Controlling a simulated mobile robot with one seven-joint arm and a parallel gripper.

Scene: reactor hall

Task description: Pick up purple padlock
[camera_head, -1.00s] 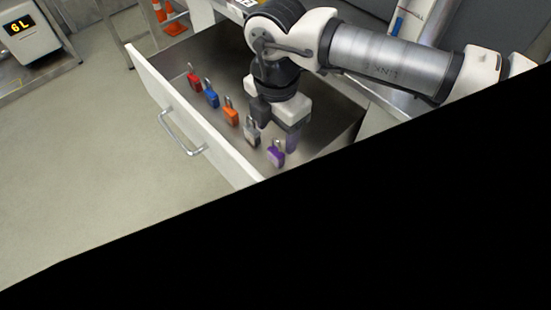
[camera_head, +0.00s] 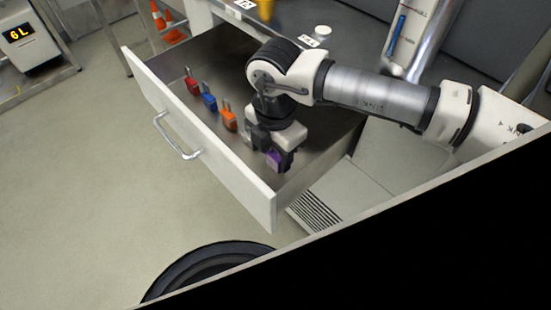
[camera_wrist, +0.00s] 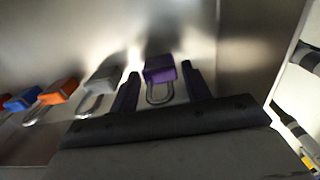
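My gripper (camera_head: 272,150) is down in the drawer at this padlock. In the wrist view my gripper (camera_wrist: 158,88) is open, with a finger on each side of the padlock and a visible gap at the sides. The head view partly hides the padlock behind the fingers.
A grey padlock (camera_wrist: 103,74) is close beside the left finger. The drawer's front wall is near the gripper.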

